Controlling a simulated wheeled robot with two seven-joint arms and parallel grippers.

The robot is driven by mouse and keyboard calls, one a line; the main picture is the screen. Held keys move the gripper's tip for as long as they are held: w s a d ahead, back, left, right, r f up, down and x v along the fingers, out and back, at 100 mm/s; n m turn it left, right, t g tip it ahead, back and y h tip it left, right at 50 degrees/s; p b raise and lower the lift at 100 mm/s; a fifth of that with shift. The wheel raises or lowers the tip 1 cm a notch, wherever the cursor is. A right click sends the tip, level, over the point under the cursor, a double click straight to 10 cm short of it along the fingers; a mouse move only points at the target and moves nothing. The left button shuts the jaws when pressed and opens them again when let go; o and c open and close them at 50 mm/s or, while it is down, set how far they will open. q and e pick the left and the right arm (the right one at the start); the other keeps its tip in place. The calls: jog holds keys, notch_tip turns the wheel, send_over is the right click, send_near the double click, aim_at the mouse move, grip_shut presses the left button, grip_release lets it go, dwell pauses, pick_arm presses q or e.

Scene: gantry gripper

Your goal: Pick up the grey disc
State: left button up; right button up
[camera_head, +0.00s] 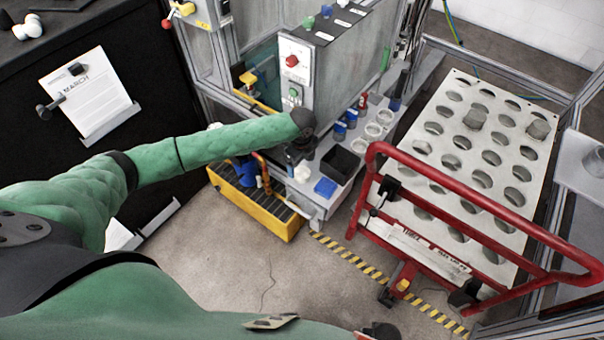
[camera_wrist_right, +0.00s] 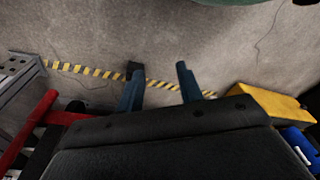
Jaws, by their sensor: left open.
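My left gripper (camera_head: 298,152) is over the grey bench, pointing down below its dark wrist; its fingers are small and partly hidden, and it looks open. A small pale grey round piece (camera_head: 302,173) lies on the bench just below it; I cannot tell whether this is the grey disc or whether they touch. Grey round pieces also sit on the perforated plate, one at the back (camera_head: 475,117) and one farther right (camera_head: 538,128). My right gripper (camera_wrist_right: 159,80) is open and empty above the floor in the right wrist view.
Several pale rings (camera_head: 373,130) stand behind. A grey machine box (camera_head: 325,65) rises close behind. A red tubular frame (camera_head: 450,180) borders the perforated plate (camera_head: 450,140).

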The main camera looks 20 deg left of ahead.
aim_at(302, 172)
pick_arm(q)
jog(key=shift+d+f+p, duration=0.1)
jog(key=shift+f+p, duration=1.1)
jog(key=shift+f, duration=1.4)
jog(key=c, duration=0.9)
jog(key=shift+c, duration=0.6)
pick_arm(e)
notch_tip(302, 172, down, 6)
jog(key=s+d, duration=0.1)
jog(key=d, duration=0.1)
jog(key=shift+s+t, duration=0.3)
